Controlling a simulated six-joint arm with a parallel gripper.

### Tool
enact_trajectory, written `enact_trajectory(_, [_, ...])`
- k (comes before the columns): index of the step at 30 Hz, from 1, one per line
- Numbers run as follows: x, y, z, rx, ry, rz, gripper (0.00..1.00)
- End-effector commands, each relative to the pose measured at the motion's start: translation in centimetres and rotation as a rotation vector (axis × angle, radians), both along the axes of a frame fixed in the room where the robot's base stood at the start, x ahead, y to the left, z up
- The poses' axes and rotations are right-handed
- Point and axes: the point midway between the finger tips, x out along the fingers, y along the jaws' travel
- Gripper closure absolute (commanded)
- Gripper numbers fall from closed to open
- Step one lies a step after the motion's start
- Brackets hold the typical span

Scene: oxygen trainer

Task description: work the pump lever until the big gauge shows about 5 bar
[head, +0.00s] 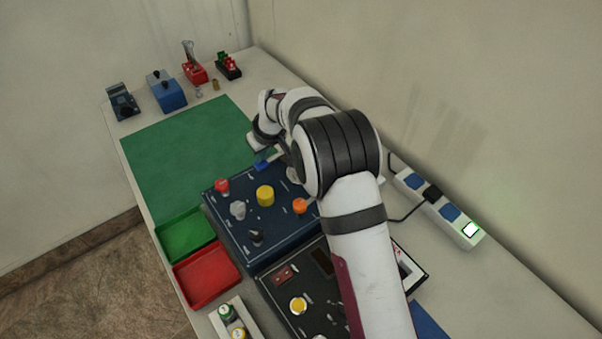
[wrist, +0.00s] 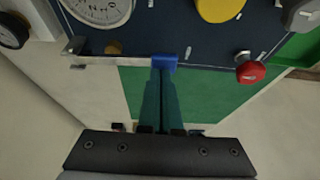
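The pump lever's blue handle (wrist: 165,62) sticks out at the edge of the dark blue panel (wrist: 210,42); it also shows in the head view (head: 262,165). My gripper (wrist: 161,72) has its two narrow fingers together, with their tips at the blue handle. The handle covers the tips, so I cannot tell whether any of it is between them. The big gauge (wrist: 100,10) is at the top left of the wrist view, partly cut off, and its reading is not legible. In the head view my arm hides most of the gauge and the gripper's fingertips.
The panel carries a yellow knob (head: 265,196), a red knob (head: 222,186), an orange knob (head: 299,206) and grey and black knobs. A green mat (head: 180,150) lies beyond it. Green (head: 185,236) and red (head: 207,278) trays sit left. A power strip (head: 437,208) lies right.

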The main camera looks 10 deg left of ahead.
Motion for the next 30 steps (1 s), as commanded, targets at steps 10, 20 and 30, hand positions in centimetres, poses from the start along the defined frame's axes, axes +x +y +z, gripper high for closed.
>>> enact_trajectory(10, [0.0, 0.0, 2.5, 0.000, 0.002, -0.001, 1.00])
enact_trajectory(20, [-0.1, 0.0, 3.7, 0.000, 0.003, 0.000, 1.00])
enact_trajectory(30, [-0.1, 0.0, 3.7, 0.000, 0.002, -0.001, 1.00])
